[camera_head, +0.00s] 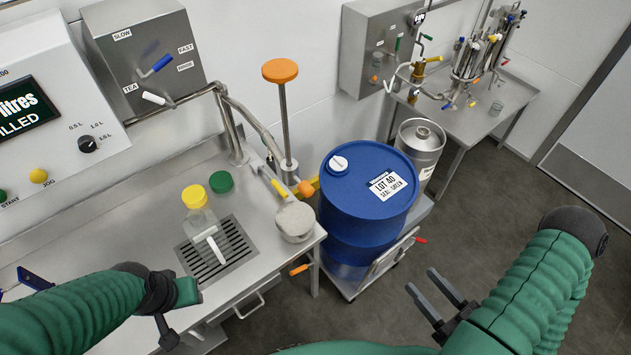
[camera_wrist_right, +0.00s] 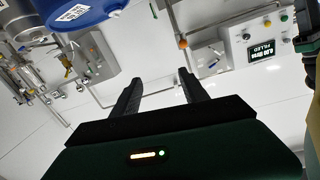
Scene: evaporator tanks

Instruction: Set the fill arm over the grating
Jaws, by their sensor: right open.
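The fill arm (camera_head: 252,122) is a grey metal pipe that runs from an upright pipe at the wall toward the counter's right end. It lies to the right of the grating (camera_head: 238,252), not above it. A yellow-handled lever (camera_head: 272,184) shows near its outer end.
A blue drum (camera_head: 350,205) on a cart stands right of the counter (camera_head: 110,235). A tall post with an orange knob (camera_head: 280,70) rises at the counter's back right. A round grey disc (camera_head: 295,220) sits at the corner. Open floor (camera_head: 480,220) lies right of the drum.

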